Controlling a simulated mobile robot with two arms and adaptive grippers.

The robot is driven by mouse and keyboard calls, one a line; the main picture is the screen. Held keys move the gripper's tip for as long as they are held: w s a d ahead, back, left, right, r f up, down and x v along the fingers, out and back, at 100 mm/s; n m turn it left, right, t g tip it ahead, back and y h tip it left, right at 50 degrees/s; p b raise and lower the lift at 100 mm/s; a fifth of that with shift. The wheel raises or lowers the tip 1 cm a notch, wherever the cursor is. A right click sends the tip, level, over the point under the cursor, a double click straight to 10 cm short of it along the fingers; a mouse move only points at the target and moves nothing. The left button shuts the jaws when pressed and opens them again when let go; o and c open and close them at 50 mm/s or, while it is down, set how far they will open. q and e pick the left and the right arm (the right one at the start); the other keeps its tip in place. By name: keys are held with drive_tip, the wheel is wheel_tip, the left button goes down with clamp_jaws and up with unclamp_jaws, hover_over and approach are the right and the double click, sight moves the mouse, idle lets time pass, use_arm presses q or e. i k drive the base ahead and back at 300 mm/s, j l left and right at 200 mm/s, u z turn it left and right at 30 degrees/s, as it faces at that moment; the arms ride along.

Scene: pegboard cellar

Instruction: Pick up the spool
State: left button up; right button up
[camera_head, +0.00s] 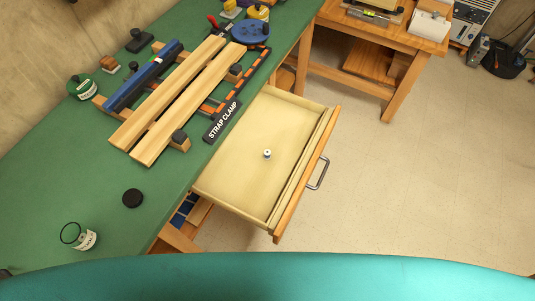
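A small white spool-like object (267,154) with a dark centre sits alone in the open wooden drawer (235,180), near the middle of its floor. It is too small to make out in detail, but nothing else in view looks more like a spool. The drawer is pulled out to the right from under the green bench top, and its metal handle (319,173) is on the front. Neither of my grippers is in view.
The green bench (60,185) holds wooden boards (170,95), a strap clamp label (222,121), a black round lid (132,198) and an open jar (80,237). A second wooden table (385,35) stands at the back. The floor right of the drawer is clear.

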sight(266, 153)
drive_tip(key=k+j, duration=0.25)
drive_tip(key=j, duration=0.2)
drive_tip(key=j+u, duration=0.1)
drive_tip(key=u, duration=1.5)
drive_tip(key=k+l+z, duration=0.5)
drive_tip(key=l+z, duration=0.3)
drive_tip(key=k+l, duration=0.05)
drive_tip(key=l, duration=0.05)
